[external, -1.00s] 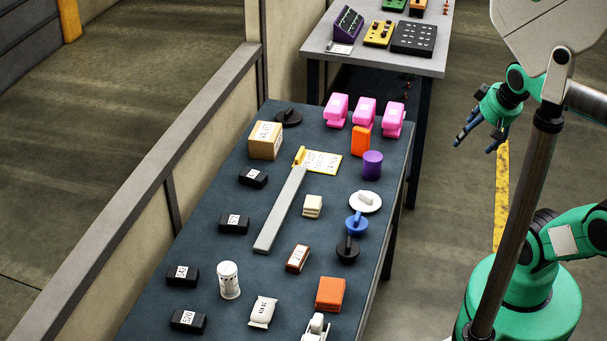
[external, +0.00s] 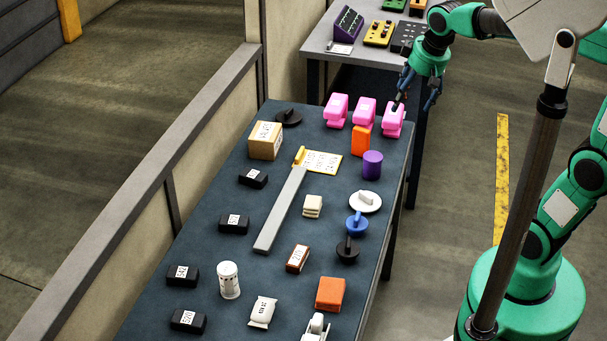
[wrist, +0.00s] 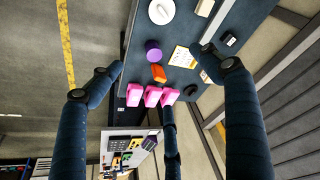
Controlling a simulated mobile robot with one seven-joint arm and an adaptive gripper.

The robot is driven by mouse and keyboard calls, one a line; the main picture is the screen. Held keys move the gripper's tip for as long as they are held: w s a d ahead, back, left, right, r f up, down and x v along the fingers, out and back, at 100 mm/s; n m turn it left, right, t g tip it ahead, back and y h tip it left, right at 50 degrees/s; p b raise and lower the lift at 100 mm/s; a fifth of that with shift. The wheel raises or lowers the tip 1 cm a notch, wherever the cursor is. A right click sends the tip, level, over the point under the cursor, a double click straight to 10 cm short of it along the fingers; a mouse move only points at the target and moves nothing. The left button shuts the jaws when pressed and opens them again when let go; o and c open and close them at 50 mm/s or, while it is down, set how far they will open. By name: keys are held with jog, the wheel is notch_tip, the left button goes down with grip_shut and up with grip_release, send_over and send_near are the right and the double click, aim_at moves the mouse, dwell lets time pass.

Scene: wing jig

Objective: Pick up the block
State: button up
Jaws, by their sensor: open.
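The task's block could be any of several pieces on the dark table (external: 210,275); I cannot tell which. Three pink shapes stand at the far right end, with the rightmost pink piece (external: 393,121) nearest my gripper (external: 416,102). An orange block (external: 361,141) stands in front of them, beside a purple cylinder (external: 372,165). A flat orange-red block (external: 330,294) lies near the front right. My gripper is open and empty, beside and above the far right corner. In the wrist view, its fingers (wrist: 160,75) are spread over the pink pieces (wrist: 152,96) and orange block (wrist: 158,73).
Black labelled blocks (external: 233,224) line the table's left side. A grey bar (external: 280,212), cardboard box (external: 265,140), white can (external: 228,280) and knobs (external: 347,250) also stand there. A second table (external: 430,65) with panels is behind. Open floor (external: 450,230) lies to the right.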

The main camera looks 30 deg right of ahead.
jog(key=w+a+f+n+g+p, duration=0.1)
jog(key=w+a+n+p, duration=0.1)
jog(key=w+a, duration=0.65)
jog(key=n+g+p, duration=0.3)
jog(key=n+p, duration=0.2)
jog(key=n, duration=0.1)
send_over(235, 217)
notch_tip(235, 217, down, 23)
jog(key=shift+s+r+h, duration=0.1)
jog(key=shift+r+h, duration=0.05)
jog(key=shift+h, duration=0.25)
jog(key=shift+f+b, duration=0.75)
jog(key=shift+f, duration=3.5)
jog(key=shift+f, duration=0.1)
